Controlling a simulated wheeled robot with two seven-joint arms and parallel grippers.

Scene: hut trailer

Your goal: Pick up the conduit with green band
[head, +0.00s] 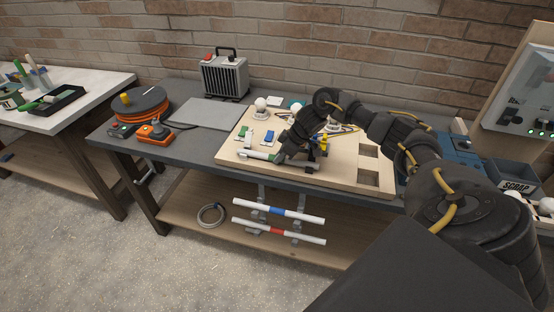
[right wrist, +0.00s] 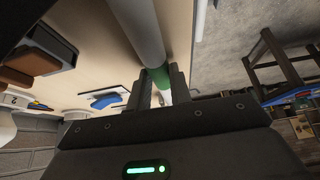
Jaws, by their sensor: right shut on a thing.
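The conduit with green band (head: 257,155) is a pale grey-white tube at the front edge of the wooden board. Its green band (right wrist: 158,76) shows between the fingers in the right wrist view. My right gripper (head: 283,157) is shut on the conduit at or near the band, and it also shows in the right wrist view (right wrist: 161,88). The gripper and arm hide part of the conduit. I cannot tell whether the conduit touches the board. My left gripper is not in view.
Conduits with a blue band (head: 277,210) and a red band (head: 278,231) lie on brackets below the bench front. The wooden board (head: 340,177) holds several small fittings. An orange cable reel (head: 139,105), grey mat (head: 208,112), heater (head: 225,75) and scrap bin (head: 510,177) stand around it.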

